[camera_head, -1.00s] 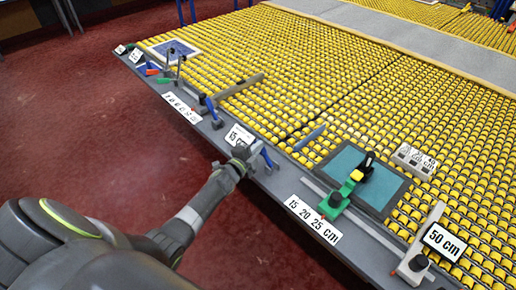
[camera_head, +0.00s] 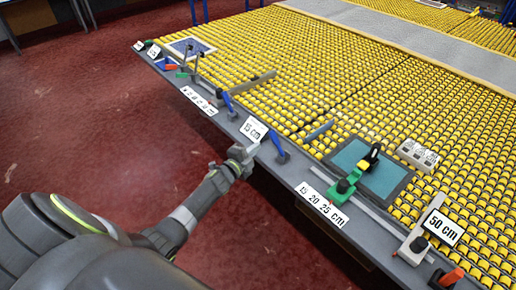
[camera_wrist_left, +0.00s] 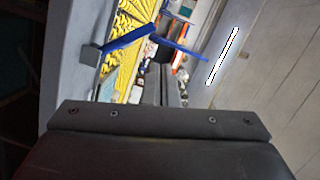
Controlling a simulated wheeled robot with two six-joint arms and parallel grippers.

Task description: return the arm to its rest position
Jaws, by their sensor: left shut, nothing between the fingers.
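My left arm comes in from the lower left in the head view. Its gripper (camera_head: 252,150) is shut and empty, close to the front edge of the grey table border (camera_head: 290,172). My right gripper is out of view.
The table's yellow roller surface (camera_head: 330,80) spreads to the back. Red floor (camera_head: 90,130) on the left is clear.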

